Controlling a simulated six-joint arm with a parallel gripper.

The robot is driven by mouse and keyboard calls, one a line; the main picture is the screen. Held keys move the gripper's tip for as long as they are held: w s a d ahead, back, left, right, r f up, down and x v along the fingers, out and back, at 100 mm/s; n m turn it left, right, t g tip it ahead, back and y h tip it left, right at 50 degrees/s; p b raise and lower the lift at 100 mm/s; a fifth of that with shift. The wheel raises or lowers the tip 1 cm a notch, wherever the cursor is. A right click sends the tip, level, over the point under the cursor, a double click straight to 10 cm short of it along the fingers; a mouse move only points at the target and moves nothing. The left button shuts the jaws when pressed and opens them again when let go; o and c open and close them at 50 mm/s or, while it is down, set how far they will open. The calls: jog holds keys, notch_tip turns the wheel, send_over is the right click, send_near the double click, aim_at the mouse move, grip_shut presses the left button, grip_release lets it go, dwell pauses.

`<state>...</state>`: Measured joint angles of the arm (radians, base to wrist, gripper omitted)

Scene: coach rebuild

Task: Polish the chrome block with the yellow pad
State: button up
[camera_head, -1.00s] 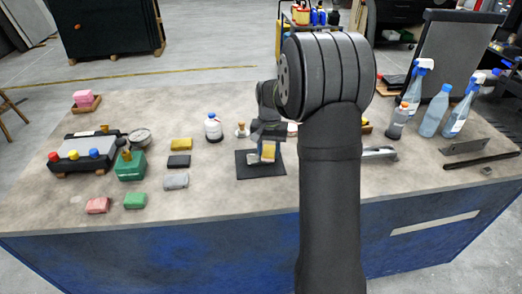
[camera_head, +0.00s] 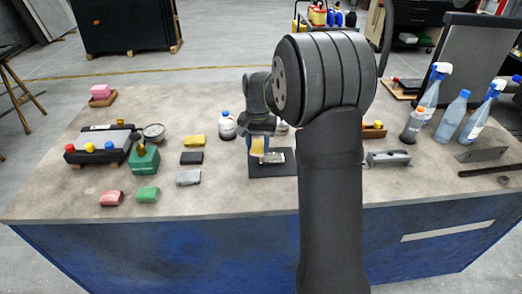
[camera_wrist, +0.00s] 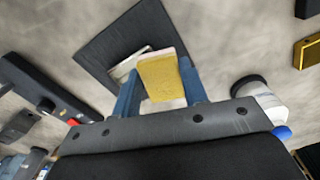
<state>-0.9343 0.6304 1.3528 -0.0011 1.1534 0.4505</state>
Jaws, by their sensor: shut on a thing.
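My gripper (camera_head: 258,148) is shut on a yellow pad (camera_head: 258,147), which is between the two blue fingers in the wrist view (camera_wrist: 163,80). The chrome block (camera_head: 275,157) lies on a dark square mat (camera_head: 268,173) near the middle of the table. The pad is at the block's left end in the head view and hides part of it. In the wrist view, one end of the block (camera_wrist: 128,62) shows beside the pad. I cannot tell whether the pad touches the block.
A white bottle with a blue cap (camera_head: 227,126) stands close left of the mat. Further left lie a second yellow block (camera_head: 194,141), a black one (camera_head: 191,157) and a grey one (camera_head: 188,177). A metal bracket (camera_head: 388,159) and spray bottles (camera_head: 428,93) stand to the right.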

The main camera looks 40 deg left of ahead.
jog(key=shift+r, duration=2.7)
jog(key=w+d+f+m, duration=0.2)
jog(key=w+d+m, duration=0.1)
jog(key=w+d, duration=0.75)
jog(key=w+d+f+m, duration=0.2)
jog(key=w+d, duration=0.6)
jog(key=d, duration=0.5)
jog(key=w+d+m, duration=0.1)
jog(key=d, duration=0.4)
jog(key=w+d+f+m, duration=0.1)
jog(key=d, duration=0.4)
jog(key=w+d, duration=0.1)
jog(key=d, duration=0.3)
jog(key=shift+w+d+f+m, duration=0.15)
jog(key=shift+w+d+m, duration=0.25)
jog(key=shift+m, duration=0.6)
jog(key=d, duration=0.2)
jog(key=d+f, duration=0.1)
jog(key=d, duration=0.5)
jog(key=shift+s+d+f, duration=0.15)
jog(key=shift+f, duration=0.2)
